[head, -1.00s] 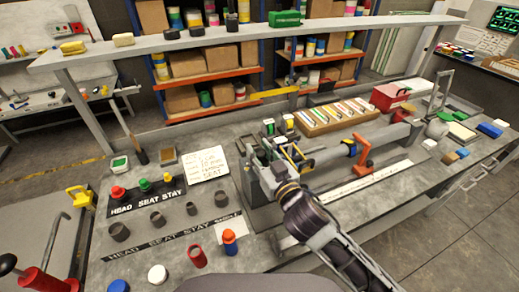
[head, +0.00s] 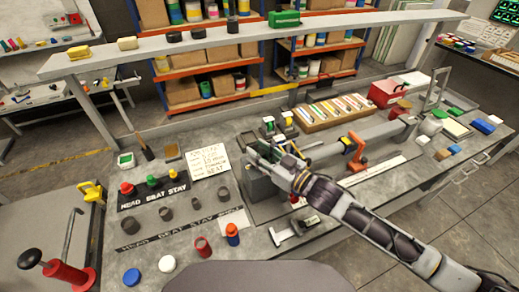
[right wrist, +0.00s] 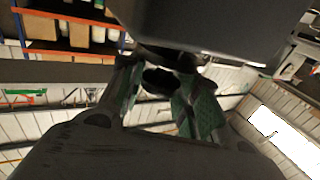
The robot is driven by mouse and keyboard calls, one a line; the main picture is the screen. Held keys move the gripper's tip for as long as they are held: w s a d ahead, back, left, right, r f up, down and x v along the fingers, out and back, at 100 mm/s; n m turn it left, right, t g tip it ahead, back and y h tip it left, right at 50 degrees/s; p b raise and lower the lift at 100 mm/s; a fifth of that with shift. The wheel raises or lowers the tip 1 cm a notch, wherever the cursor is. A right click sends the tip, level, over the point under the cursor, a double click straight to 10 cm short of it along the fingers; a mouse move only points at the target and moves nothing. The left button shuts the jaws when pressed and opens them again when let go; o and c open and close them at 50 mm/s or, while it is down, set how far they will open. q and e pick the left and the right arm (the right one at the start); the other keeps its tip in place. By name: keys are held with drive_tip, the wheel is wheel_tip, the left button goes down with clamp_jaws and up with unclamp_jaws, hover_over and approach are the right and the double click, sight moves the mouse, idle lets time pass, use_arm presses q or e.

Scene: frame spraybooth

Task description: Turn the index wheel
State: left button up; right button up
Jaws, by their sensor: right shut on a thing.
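My right gripper (head: 270,161) reaches in from the lower right to the grey block fixture (head: 257,187) in the middle of the bench. In the right wrist view its two green-padded fingers (right wrist: 160,95) are closed around a dark round part, which looks like the index wheel (right wrist: 159,78). The wheel sits just under a dark housing (right wrist: 205,30). In the head view the wheel is hidden by the gripper and fixture, so its angle cannot be read. My left gripper is not in view.
A grey beam runs right from the fixture, with an orange clamp (head: 358,152) on it. A pencil tray (head: 335,112) stands behind. A handwritten card (head: 208,161) and coloured buttons (head: 152,182) lie left. A metal tool (head: 293,230) lies in front.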

drive_tip(key=shift+f+n+g+y+p, duration=0.1)
drive_tip(key=shift+n+g+y+p, duration=0.85)
drive_tip(key=shift+g+p, duration=0.35)
drive_tip(key=o, duration=1)
drive_tip(key=shift+n, duration=0.25)
drive_tip(key=shift+v, duration=1.75)
drive_tip(key=v, duration=0.8)
drive_tip(key=shift+d, duration=0.25)
drive_tip(key=shift+o, duration=0.3)
